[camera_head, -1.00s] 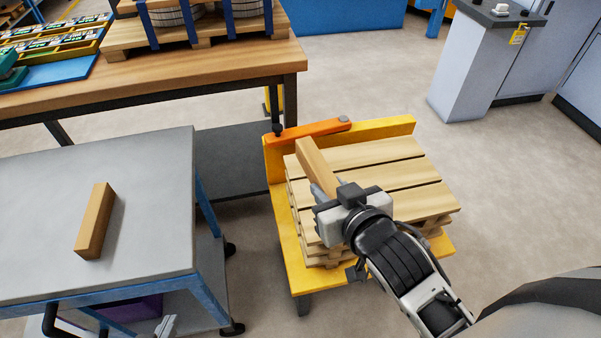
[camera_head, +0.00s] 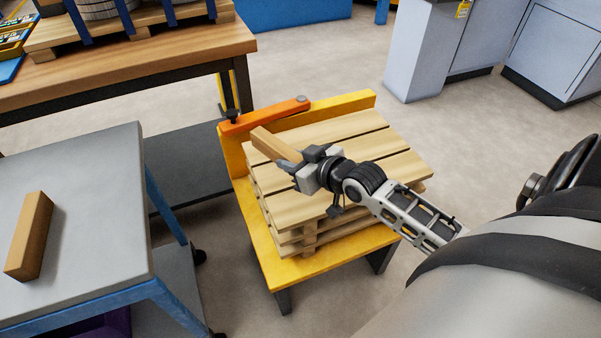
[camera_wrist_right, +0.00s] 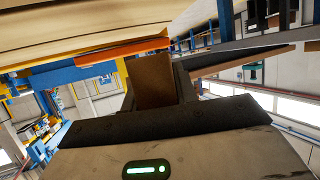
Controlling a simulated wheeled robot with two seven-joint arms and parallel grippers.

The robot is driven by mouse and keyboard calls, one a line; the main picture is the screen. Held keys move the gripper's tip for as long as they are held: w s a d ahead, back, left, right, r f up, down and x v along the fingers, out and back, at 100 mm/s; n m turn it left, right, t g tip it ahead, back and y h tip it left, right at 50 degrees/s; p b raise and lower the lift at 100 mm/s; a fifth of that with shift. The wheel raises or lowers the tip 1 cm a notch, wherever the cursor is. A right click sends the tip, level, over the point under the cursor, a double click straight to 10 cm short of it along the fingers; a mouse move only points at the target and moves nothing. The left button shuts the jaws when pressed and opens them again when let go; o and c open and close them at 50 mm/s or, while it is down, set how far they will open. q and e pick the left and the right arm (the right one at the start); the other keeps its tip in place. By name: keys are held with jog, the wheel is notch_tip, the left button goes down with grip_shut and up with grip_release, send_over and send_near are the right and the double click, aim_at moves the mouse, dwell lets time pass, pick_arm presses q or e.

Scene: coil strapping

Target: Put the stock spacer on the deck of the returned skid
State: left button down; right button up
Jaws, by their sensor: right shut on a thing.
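A light wooden block, the spacer (camera_head: 268,141), is in the jaws of my right gripper (camera_head: 290,166). It is over the back left part of a slatted wooden skid (camera_head: 395,165) on a yellow stand. I cannot tell whether the block touches the deck. In the right wrist view the block (camera_wrist_right: 153,80) shows between the dark jaws, its end facing the camera. A second similar wooden block (camera_head: 28,236) lies on a grey cart top at the left. My left gripper is out of view.
The yellow stand (camera_head: 262,262) has a raised back edge with an orange bar (camera_head: 265,116) along it. The grey cart (camera_head: 95,190) stands left. A workbench (camera_head: 150,72) carries a strapped skid behind. The rest of the deck is clear.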

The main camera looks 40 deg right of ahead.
jog(key=shift+w+d+f+b, duration=0.15)
jog(key=shift+d+f, duration=0.3)
jog(key=shift+f, duration=0.1)
jog(key=shift+w+d+f+b, duration=0.1)
jog(key=shift+d+f+b, duration=0.05)
jog(key=shift+d+f, duration=0.3)
notch_tip(320, 180, down, 3)
jog(key=shift+d+f+b, duration=0.15)
jog(key=shift+b, duration=0.35)
jog(key=shift+f, duration=0.1)
jog(key=o, duration=1.1)
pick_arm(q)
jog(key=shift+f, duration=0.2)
